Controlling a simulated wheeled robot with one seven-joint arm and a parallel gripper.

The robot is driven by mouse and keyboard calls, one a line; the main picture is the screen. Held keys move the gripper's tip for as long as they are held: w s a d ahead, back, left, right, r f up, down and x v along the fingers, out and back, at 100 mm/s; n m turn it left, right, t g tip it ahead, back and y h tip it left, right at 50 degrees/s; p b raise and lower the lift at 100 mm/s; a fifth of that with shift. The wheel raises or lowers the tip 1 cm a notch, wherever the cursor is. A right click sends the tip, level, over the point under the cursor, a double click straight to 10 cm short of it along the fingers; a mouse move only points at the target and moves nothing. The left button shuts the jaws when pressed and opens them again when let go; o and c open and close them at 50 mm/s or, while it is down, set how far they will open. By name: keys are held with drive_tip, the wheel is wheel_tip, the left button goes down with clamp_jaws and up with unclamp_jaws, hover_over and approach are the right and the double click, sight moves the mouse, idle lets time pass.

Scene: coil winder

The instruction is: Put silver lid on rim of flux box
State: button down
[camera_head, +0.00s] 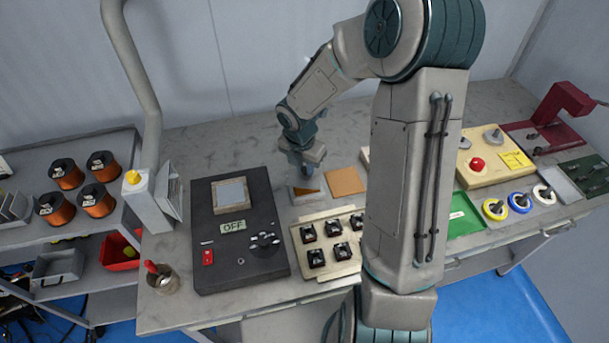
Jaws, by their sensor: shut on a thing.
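My gripper (303,172) points down over the back of the bench, just above the flux box (304,199). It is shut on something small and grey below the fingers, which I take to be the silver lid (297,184). The flux box is a small pale box, and an orange-brown patch shows at its top. The lid is small in this view and partly hidden by the fingers. I cannot tell whether it touches the rim.
A tan square pad (346,181) lies right of the box. A black control unit (240,262) marked OFF stands to the left. A cream tray (327,267) with several black parts lies in front.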

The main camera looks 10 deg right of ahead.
sight(304, 173)
drive_tip(key=shift+f, duration=2)
drive_tip(key=shift+f+b, duration=0.15)
drive_tip(key=shift+b, duration=0.15)
drive_tip(key=c, duration=1.3)
unclamp_jaws()
